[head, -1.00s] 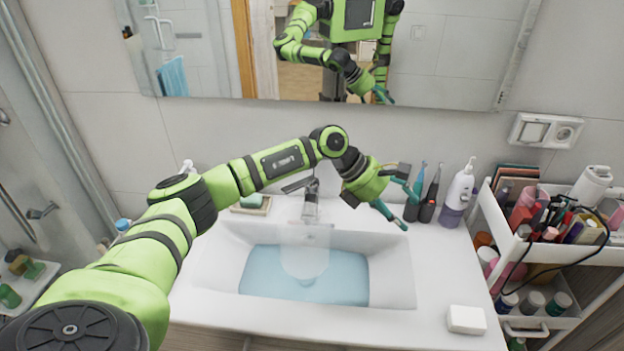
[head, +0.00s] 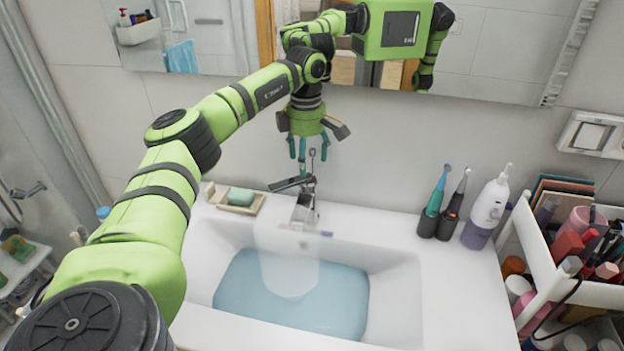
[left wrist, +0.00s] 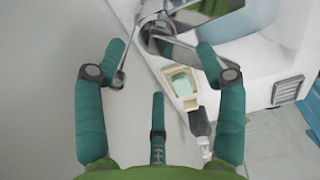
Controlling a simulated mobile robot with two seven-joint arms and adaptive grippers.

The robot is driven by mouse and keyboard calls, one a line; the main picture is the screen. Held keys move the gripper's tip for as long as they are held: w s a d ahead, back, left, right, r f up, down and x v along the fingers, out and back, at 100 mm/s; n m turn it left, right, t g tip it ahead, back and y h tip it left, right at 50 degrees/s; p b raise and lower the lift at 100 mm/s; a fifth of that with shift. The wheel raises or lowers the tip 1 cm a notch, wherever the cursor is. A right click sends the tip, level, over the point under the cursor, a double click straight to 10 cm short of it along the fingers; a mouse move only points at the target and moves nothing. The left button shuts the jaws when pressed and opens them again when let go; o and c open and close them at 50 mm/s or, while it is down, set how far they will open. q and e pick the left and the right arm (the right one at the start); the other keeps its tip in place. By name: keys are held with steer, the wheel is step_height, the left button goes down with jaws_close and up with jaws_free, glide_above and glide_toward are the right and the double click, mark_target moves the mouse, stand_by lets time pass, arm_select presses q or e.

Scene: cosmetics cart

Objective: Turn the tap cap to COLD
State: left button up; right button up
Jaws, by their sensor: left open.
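The chrome tap (head: 305,204) stands at the back of the white sink, with its flat lever cap (head: 291,183) on top, pointing left. A translucent stream falls below the spout. My left gripper (head: 309,152) hangs fingers down just above and behind the tap, in front of the wall. Its teal fingers are spread, open and empty. In the left wrist view the tap (left wrist: 162,36) shows ahead, between and beyond the fingertips of the gripper (left wrist: 160,62); contact cannot be told. Cold markings are too small to read. My right gripper is not directly in view.
A soap dish (head: 229,205) with green soap (head: 240,196) sits left of the tap. Electric toothbrushes (head: 440,205) and a pump bottle (head: 486,210) stand to the right. The sink (head: 399,290) holds bluish water. A cosmetics cart (head: 545,262) is at far right; the mirror (head: 480,60) is behind.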

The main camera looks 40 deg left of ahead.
mark_target(308, 175)
arm_select(q)
step_height(308, 175, down, 4)
steer(key=shift+w+f+p, duration=0.1)
steer(key=shift+p, duration=0.65)
step_height(308, 175, down, 2)
steer(key=shift+c, duration=0.8)
jaws_close()
steer(key=shift+d, duration=0.1)
arm_select(e)
steer(key=shift+s+r, duration=0.15)
steer(key=shift+r, duration=0.4)
steer(key=shift+s+r, duration=0.15)
steer(key=shift+r, duration=0.4)
